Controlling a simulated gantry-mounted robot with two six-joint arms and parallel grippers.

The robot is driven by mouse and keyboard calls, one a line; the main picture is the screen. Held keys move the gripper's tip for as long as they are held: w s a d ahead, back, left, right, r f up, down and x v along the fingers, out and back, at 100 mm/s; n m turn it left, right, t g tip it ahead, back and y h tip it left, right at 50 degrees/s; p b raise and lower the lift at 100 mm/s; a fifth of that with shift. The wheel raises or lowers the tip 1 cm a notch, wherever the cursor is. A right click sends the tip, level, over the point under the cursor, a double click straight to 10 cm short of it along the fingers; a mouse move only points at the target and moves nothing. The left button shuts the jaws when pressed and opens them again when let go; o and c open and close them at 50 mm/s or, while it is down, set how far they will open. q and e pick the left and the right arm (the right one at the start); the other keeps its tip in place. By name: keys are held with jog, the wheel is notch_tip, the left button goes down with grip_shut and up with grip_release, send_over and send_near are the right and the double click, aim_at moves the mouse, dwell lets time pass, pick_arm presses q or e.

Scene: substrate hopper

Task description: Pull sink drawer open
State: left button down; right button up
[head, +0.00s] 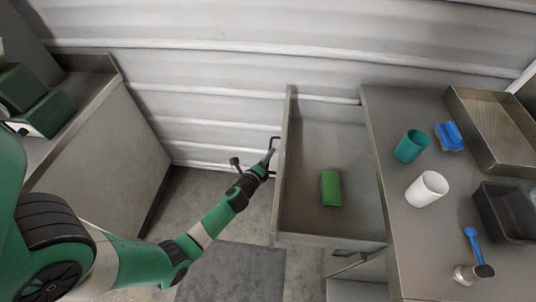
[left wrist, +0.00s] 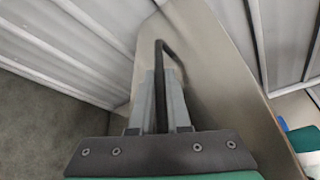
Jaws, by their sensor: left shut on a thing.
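The sink drawer (head: 281,215) is pulled out from the counter in the head view, with its inside showing. A green block (head: 331,188) lies on the drawer's floor. The drawer's dark handle (head: 273,140) is on its front panel, facing left. My left gripper (head: 268,160) is at the handle and shut on it. In the left wrist view the fingers (left wrist: 160,100) close around the black handle bar (left wrist: 160,55), with the drawer front (left wrist: 205,70) just behind. My right gripper is not in view.
A cabinet (head: 100,160) stands at left. Floor between is clear.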

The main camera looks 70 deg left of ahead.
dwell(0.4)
pick_arm(q)
jog(key=c, duration=0.9)
grip_release()
jog(key=p+v, duration=0.1)
jog(key=v, duration=1)
jog(key=shift+s+d+r, duration=0.1)
jog(key=shift+s+d, duration=0.1)
jog(key=shift+d, duration=0.05)
